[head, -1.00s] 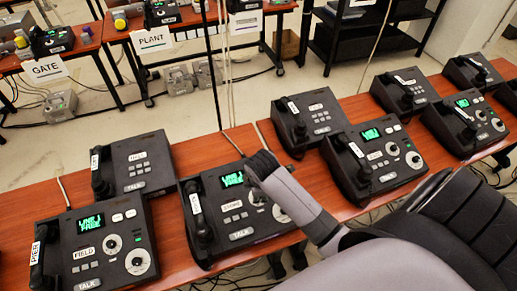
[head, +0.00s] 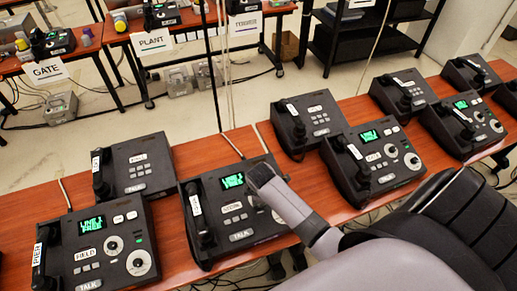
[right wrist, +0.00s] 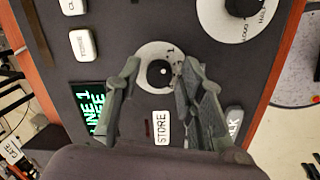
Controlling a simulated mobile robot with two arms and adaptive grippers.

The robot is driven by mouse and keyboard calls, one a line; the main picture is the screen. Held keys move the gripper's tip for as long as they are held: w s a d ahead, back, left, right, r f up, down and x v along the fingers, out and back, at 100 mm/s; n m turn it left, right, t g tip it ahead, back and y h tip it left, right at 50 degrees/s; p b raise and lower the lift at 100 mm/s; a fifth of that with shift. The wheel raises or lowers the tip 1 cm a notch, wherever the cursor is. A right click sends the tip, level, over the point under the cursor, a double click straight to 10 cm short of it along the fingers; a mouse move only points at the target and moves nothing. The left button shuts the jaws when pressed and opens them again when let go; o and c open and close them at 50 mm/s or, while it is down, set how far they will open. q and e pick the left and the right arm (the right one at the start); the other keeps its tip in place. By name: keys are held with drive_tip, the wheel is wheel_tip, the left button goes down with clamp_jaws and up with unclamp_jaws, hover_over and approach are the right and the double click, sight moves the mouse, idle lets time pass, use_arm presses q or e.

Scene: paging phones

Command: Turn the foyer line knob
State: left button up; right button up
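The middle front phone (head: 232,228) is dark, with a green lit screen (head: 233,181), a label that seems to read STORE, and a TALK button. In the right wrist view its screen (right wrist: 90,106) reads LINE 1 and FREE, beside a STORE label (right wrist: 162,128). My right gripper (head: 258,173) is over this phone's right side. In the right wrist view its fingers (right wrist: 160,68) are apart, one on each side of a small black knob (right wrist: 159,73) on a white dial. I cannot tell if they touch it. No FOYER label is readable. My left gripper is out of view.
A handset phone (head: 131,165) stands behind. A larger knob marked LOUD (right wrist: 243,6) is near the fingers. Bare table (head: 200,153) shows between phones.

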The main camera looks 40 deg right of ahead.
drive_tip(key=c, duration=0.4)
clamp_jaws()
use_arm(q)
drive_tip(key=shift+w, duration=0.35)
use_arm(e)
drive_tip(key=shift+m, duration=0.3)
drive_tip(key=m, duration=0.3)
drive_tip(key=shift+m, duration=0.3)
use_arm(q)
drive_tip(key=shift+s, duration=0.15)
use_arm(e)
drive_tip(key=shift+m+g, duration=0.3)
drive_tip(key=shift+m, duration=1.5)
drive_tip(key=o, duration=0.6)
unclamp_jaws()
